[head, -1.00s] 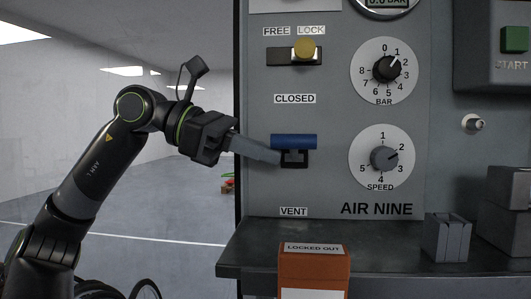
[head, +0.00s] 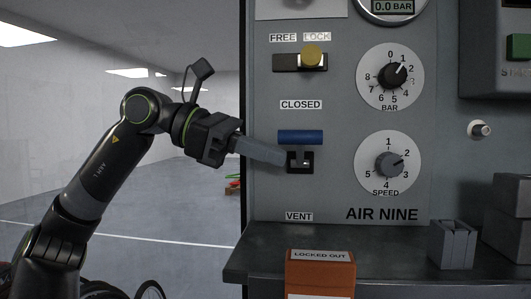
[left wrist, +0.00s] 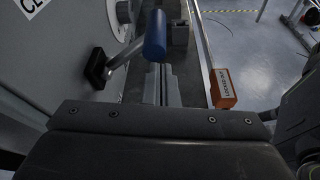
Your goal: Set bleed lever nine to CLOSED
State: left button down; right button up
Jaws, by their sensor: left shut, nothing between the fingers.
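The bleed lever's blue handle (head: 300,137) is on the AIR NINE panel, a little below the CLOSED label (head: 301,104) and well above the VENT label (head: 299,216). Its dark mount (head: 300,163) shows just under the handle. My left gripper (head: 281,157) is shut and empty, its fingertips just under the handle's left part. In the left wrist view the blue handle (left wrist: 155,36) stands just beyond the shut fingertips (left wrist: 159,75); whether they touch it I cannot tell. My right gripper is not in view.
A yellow knob (head: 312,55) sits toward LOCK above. BAR (head: 392,76) and SPEED (head: 389,164) dials are to the right. An orange LOCKED OUT box (head: 320,272) is at the ledge's front; a grey holder (head: 453,245) stands on the ledge.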

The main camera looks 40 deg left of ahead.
pick_arm(q)
jog(key=s+a+b, duration=0.4)
jog(key=a+b, duration=0.1)
jog(key=a, duration=0.3)
jog(key=shift+s, duration=0.4)
jog(key=shift+a, duration=0.1)
